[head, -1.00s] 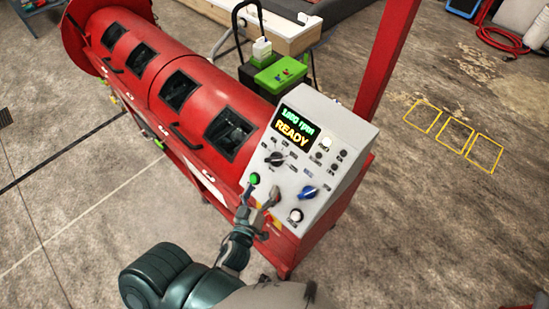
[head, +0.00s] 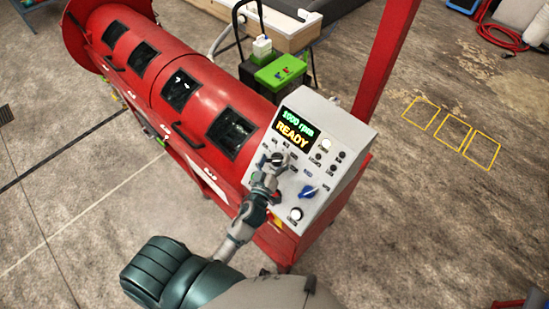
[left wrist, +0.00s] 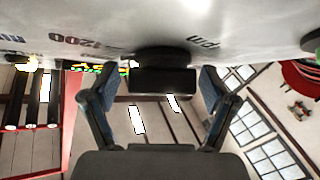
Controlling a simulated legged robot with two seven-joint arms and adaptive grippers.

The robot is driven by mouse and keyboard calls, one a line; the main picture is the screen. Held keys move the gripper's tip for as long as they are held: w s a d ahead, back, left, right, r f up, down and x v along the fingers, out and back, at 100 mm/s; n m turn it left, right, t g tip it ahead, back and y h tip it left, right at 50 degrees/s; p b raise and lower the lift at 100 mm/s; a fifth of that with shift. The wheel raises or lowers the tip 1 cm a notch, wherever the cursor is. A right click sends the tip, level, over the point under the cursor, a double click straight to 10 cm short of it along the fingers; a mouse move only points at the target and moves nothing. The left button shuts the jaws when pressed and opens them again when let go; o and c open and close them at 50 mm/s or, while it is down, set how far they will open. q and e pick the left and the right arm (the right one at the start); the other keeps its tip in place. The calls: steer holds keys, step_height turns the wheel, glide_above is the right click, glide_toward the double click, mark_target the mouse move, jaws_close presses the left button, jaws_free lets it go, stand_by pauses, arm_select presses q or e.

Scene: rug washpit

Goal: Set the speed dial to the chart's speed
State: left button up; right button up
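The speed dial (head: 277,159), a dark knob on the machine's sloped grey control panel (head: 318,118), is partly hidden by my left gripper (head: 271,175). In the left wrist view the black dial (left wrist: 164,75) lies between the two spread fingers of my left gripper (left wrist: 154,84), with a gap on each side. Printed "1200" and "rpm" labels show beside it. The display (head: 295,126) reads 1000 rpm and READY. No speed chart can be made out. My right gripper is not in view.
A blue knob (head: 309,192) and a white button (head: 296,214) sit close to the right of my left gripper. Another white button (head: 325,144) is higher up. The red drum machine (head: 190,80) extends left, and a red post (head: 385,55) rises behind the panel.

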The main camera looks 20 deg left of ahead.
arm_select(q)
steer(key=shift+a, duration=0.2)
steer(key=c, duration=0.9)
steer(key=m+h, duration=0.1)
steer(key=m, duration=0.1)
steer(key=shift+d+m+t+h, duration=0.1)
steer(key=shift+m+t+h, duration=0.2)
steer(key=shift+m+h, duration=0.1)
steer(key=m+h, duration=0.3)
steer(key=shift+r+m, duration=0.15)
steer(key=shift+m, duration=0.15)
steer(key=shift+m+h+p, duration=0.4)
steer(key=shift+m+h, duration=0.2)
steer(key=shift+h, duration=0.1)
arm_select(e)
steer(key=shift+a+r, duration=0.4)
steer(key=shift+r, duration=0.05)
arm_select(q)
steer(key=shift+d, duration=0.1)
steer(key=o, duration=1.1)
steer(key=shift+o, duration=0.2)
steer(key=v, duration=1.2)
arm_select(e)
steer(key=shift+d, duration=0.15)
